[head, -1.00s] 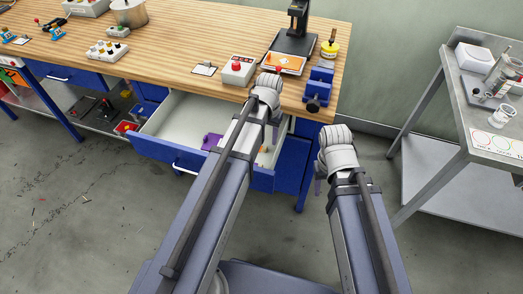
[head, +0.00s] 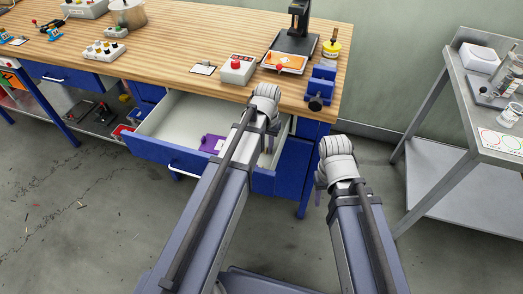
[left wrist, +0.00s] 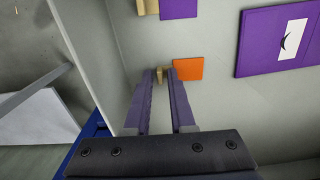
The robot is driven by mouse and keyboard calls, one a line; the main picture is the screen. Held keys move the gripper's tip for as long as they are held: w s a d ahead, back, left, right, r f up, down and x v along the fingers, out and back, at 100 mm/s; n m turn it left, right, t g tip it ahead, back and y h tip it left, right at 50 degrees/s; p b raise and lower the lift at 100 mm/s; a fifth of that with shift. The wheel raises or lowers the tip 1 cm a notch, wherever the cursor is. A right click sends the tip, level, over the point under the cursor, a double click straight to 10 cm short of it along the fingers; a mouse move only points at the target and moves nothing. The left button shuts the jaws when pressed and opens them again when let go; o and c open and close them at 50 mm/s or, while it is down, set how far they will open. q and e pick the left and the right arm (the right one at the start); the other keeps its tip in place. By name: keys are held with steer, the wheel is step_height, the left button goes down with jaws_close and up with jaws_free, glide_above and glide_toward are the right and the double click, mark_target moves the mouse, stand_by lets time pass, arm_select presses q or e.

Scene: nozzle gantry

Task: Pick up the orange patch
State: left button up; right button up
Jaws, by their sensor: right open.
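In the left wrist view a small flat orange patch (left wrist: 189,69) lies in the open drawer, just right of my left fingertips. A tan piece (left wrist: 159,73) shows between the fingertips; I cannot tell whether they touch it. My left gripper (left wrist: 161,72) has a gap between its fingers and points down into the drawer; in the head view it (head: 270,142) is at the drawer's right end, where the orange patch is hidden. My right gripper (head: 319,190) is open and empty, right of the drawer.
A purple patch (head: 213,143) with a white label lies in the drawer (head: 180,111). The workbench (head: 180,40) above holds a red-button box (head: 237,70), a press (head: 295,38) with an orange plate, and a blue vise (head: 321,84). A metal cart (head: 440,115) stands right.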

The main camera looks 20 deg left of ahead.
mark_target(266, 149)
arm_select(q)
jaws_close()
steer(key=shift+r, duration=0.2)
stand_by(0.3)
step_height(266, 149, up, 10)
steer(key=p, duration=1)
steer(key=shift+f, duration=0.15)
